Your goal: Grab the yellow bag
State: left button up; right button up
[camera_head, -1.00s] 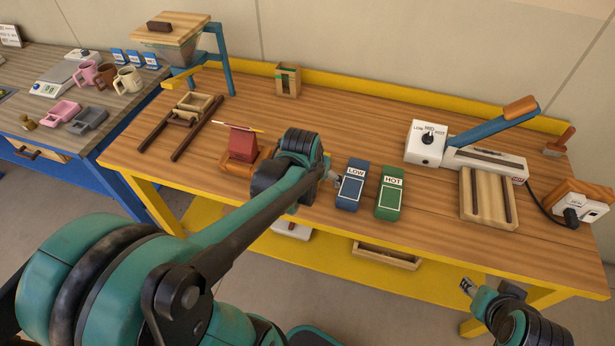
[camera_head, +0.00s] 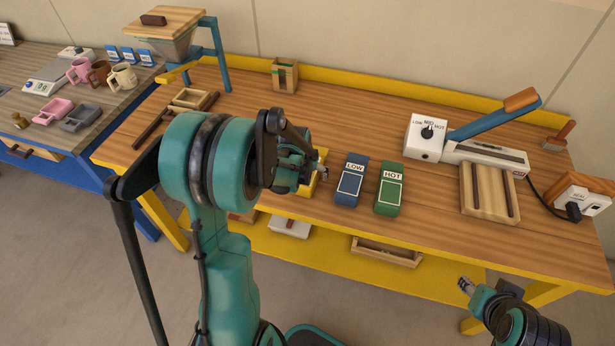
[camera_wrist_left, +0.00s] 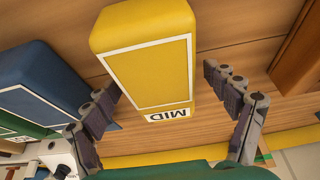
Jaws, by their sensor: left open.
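The yellow bag (camera_wrist_left: 135,40), labelled MID, fills the upper middle of the left wrist view. In the head view only a small part of the yellow bag (camera_head: 322,168) shows behind my left gripper (camera_head: 308,172). In the left wrist view my left gripper (camera_wrist_left: 161,80) is open, with one finger on each side of the bag's labelled end. I cannot tell whether a finger touches it. My right gripper (camera_head: 466,286) is low at the right, apart from the bag, in front of the table; its jaws are too small to read.
A blue LOW bag (camera_head: 351,182) and a green HOT bag (camera_head: 389,188) lie just right of the yellow one. The sealer (camera_head: 485,155) with its blue lever and a wooden tray (camera_head: 466,195) stand farther right. The table (camera_head: 330,110) is clear behind the bags.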

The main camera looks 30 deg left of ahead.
pick_arm(q)
jog(key=c, duration=1.5)
jog(key=shift+o, duration=0.2)
jog(key=shift+r, duration=0.1)
jog(key=shift+r+p, duration=0.35)
jog(key=shift+r, duration=0.2)
notch_tip(320, 180, up, 3)
jog(key=shift+f+p, duration=0.1)
jog(key=shift+p, duration=0.55)
jog(key=w+d+r+p, duration=0.1)
jog(key=d+r, duration=0.1)
jog(key=d, duration=0.1)
jog(key=w+d+r+p, duration=0.1)
jog(key=w+d+r, duration=0.1)
jog(key=d, duration=0.2)
jog(key=w+d+r, duration=0.2)
jog(key=d+r, duration=0.1)
jog(key=shift+w+d+p, duration=0.15)
jog(key=shift+w+p, duration=0.1)
jog(key=shift+p, duration=0.15)
